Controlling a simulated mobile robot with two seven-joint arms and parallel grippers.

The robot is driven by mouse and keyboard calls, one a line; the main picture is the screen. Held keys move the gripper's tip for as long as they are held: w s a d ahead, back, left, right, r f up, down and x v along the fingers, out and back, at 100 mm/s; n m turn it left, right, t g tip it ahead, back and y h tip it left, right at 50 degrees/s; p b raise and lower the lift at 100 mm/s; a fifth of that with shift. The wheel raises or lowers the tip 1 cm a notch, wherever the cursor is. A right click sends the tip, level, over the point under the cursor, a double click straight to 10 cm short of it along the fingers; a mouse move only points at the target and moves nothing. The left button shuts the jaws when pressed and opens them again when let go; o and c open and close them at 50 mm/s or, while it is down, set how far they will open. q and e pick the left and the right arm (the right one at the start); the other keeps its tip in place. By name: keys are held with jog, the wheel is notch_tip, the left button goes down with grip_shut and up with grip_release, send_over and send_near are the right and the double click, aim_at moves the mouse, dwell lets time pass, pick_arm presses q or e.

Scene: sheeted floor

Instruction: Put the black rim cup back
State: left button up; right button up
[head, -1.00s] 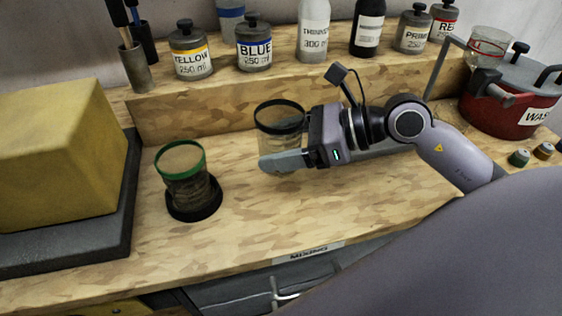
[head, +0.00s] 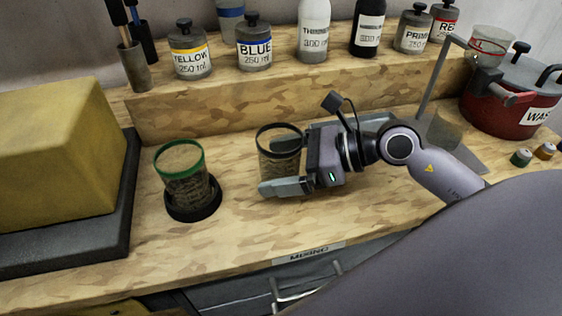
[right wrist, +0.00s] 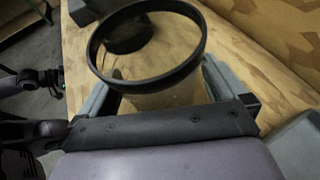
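The black rim cup (head: 277,160) is a clear cup with a black rim, upright over the middle of the wooden worktop. My right gripper (head: 285,170) comes from the right with one finger on the near side of the cup. In the right wrist view the cup (right wrist: 165,100) sits between both fingers, which lie close against its sides. I cannot tell whether its base touches the worktop. A green rim cup (head: 186,180) stands upright in a black round holder (head: 193,213) to the left.
A raised wooden shelf (head: 200,110) behind holds the yellow jar (head: 191,55), the blue jar (head: 254,48) and several bottles. A yellow block (head: 55,150) is at left. A red pot (head: 500,105) and a metal stand (head: 432,85) are at right. The front worktop is clear.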

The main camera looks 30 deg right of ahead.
jog(key=shift+r, duration=0.15)
jog(key=shift+d, duration=0.1)
jog(key=shift+s+d+r, duration=0.1)
jog(key=shift+s+d, duration=0.15)
jog(key=shift+d, duration=0.05)
jog(key=b+v, duration=0.1)
jog(key=v, duration=0.7)
jog(key=shift+s+d+r+b, duration=0.1)
jog(key=shift+d+r+b, duration=0.05)
jog(key=shift+b, duration=0.25)
jog(key=shift+v, duration=1.3)
